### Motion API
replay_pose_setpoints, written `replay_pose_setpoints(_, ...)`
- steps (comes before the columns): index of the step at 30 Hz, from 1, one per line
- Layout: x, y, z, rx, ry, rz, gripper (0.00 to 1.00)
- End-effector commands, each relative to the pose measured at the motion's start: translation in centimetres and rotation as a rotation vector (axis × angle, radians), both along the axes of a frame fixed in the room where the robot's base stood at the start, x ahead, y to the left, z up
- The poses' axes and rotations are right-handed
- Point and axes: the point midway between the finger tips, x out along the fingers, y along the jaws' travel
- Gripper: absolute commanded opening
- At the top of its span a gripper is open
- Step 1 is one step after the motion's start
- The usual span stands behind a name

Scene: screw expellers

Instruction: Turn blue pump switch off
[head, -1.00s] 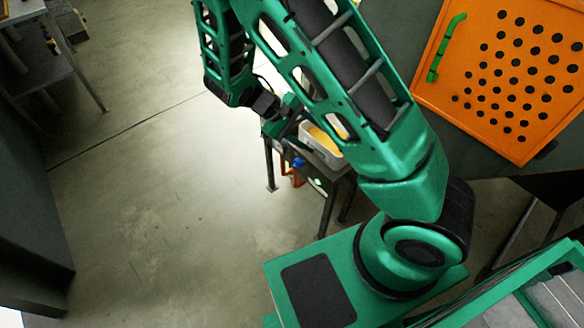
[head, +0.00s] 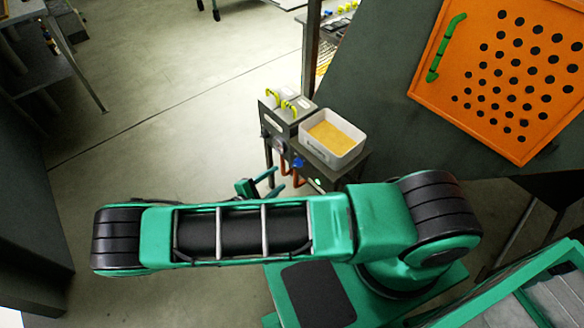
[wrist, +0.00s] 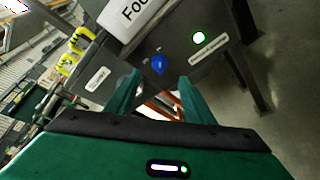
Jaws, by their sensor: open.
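The blue pump switch (wrist: 158,65) is a small blue knob on the dark front panel of a small stand, near the middle of the wrist view. In the head view the blue switch (head: 298,162) shows on the stand's front, below the white tray. My gripper (wrist: 157,88) is open, with its two green fingers pointing toward the panel and the switch ahead between and beyond the tips. Nothing is between the fingers. In the head view the green fingers (head: 260,182) are seen below and left of the switch, apart from it.
A lit green button (wrist: 198,38) sits right of the switch. Yellow handles (wrist: 76,45) stand to the left. A white tray of yellow material (head: 335,137) rests on the stand. Orange pipes (wrist: 158,104) run below. An orange perforated panel (head: 505,80) is at right. Floor at left is clear.

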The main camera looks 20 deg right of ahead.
Motion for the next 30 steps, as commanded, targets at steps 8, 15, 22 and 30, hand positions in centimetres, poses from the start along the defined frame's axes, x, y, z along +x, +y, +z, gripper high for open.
replay_pose_setpoints(8,0.7,-1.1,-0.8,-0.015,-0.002,0.021,0.48)
replay_pose_setpoints(15,2.6,-4.7,-1.8,-0.015,-0.002,0.019,0.48)
replay_pose_setpoints(22,4.3,-7.6,-2.6,-0.013,-0.001,0.020,0.48)
replay_pose_setpoints(30,5.1,-8.9,-3.0,-0.012,-0.001,0.022,0.48)
